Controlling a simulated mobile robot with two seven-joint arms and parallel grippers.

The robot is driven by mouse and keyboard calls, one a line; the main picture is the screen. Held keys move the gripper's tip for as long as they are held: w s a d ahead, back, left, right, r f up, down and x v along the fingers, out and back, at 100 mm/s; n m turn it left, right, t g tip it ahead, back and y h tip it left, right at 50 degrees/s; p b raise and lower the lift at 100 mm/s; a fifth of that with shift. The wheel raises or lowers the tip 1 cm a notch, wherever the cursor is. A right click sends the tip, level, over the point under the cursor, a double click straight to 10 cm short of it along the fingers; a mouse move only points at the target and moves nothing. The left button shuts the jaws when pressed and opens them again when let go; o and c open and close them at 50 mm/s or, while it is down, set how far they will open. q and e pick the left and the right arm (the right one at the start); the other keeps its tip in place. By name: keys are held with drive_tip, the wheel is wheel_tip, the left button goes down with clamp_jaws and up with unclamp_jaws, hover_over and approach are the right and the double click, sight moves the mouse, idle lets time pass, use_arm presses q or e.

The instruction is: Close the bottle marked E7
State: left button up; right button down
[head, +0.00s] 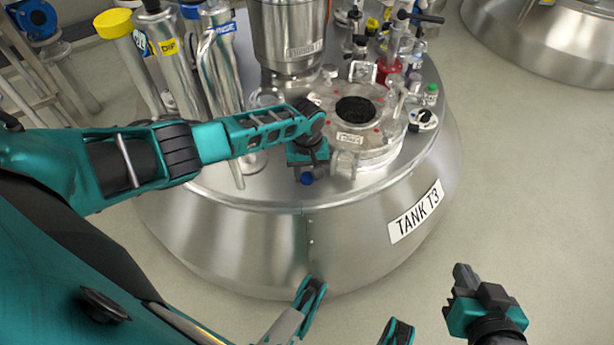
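My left gripper (307,172) points down over the front of the steel tank top, just left of the clear round flange. A small round blue thing (307,179), perhaps a cap, shows at its fingertips. I cannot tell whether the fingers hold it or it lies below them. My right gripper (463,280) is low at the right, over the floor in front of the tank and away from everything. Its finger opening is not clear from this side. No E7 marking can be read. A small bottle with a green cap (431,89) stands on the tank's right side.
The tank marked TANK T3 (415,212) fills the middle. Its clear flange (378,152) has a dark opening (355,110). Tall steel pipes (218,60) stand left, a steel cylinder (288,32) behind, and glassware with a red base (388,70) at the back right. The floor at right is clear.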

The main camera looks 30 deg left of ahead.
sight(307, 176)
use_arm(q)
drive_tip(key=c, duration=0.5)
use_arm(e)
drive_tip(key=shift+s+f, duration=0.25)
use_arm(q)
drive_tip(key=shift+r, duration=0.1)
use_arm(e)
drive_tip(key=shift+r, duration=0.1)
